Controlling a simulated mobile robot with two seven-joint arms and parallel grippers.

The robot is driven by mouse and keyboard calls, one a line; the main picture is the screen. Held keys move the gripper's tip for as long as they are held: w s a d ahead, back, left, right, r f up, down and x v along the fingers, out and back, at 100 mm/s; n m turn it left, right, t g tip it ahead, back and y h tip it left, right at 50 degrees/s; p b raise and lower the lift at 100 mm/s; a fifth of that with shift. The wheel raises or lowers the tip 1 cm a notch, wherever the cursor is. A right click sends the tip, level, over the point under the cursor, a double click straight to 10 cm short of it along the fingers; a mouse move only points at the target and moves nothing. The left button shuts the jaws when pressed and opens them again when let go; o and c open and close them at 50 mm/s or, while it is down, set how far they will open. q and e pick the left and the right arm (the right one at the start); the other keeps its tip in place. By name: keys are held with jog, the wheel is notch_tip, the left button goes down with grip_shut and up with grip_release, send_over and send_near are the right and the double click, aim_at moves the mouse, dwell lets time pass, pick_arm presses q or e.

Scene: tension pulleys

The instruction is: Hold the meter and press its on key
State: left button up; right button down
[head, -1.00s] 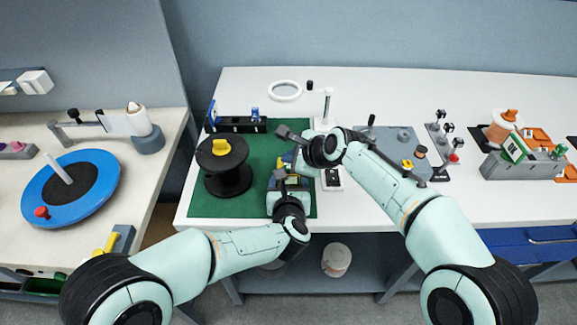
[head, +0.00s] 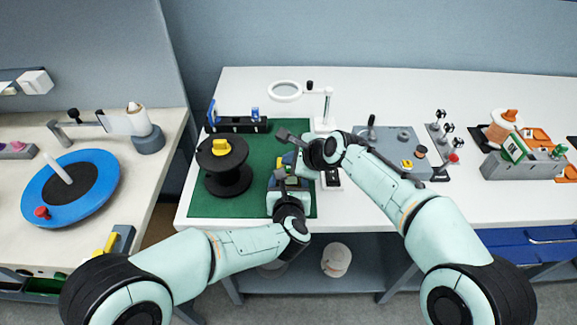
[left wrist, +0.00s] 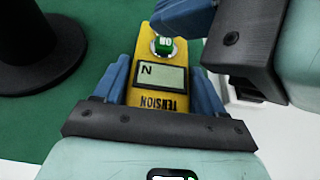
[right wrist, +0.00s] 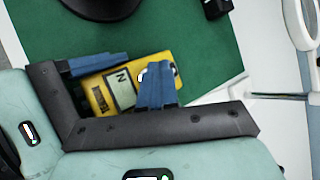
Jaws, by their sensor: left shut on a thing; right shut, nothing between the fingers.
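The yellow meter (left wrist: 145,98) has a display showing only the letter N, a TENSION label and a green ON key (left wrist: 164,46) in a pale ring. My left gripper (left wrist: 160,82) is shut on the meter, with one blue finger along each side. The meter also shows in the right wrist view (right wrist: 121,88). My right gripper (right wrist: 157,70) is shut and empty. Its fingertips are at the key end of the meter and partly hide the key's ring there. In the left wrist view they overlap the key's far edge; I cannot tell whether they touch it.
The meter is above a green mat (head: 205,203). A black spool (head: 228,180) with a yellow knob stands left of the grippers. A black block with blue posts (head: 236,125) and a ring magnifier stand (head: 328,105) are behind. A grey plate (head: 390,140) lies to the right.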

jog(key=shift+f, duration=0.5)
dwell(0.8)
jog(key=shift+r, duration=0.85)
jog(key=shift+r, duration=2.55)
pick_arm(q)
jog(key=o, duration=1.4)
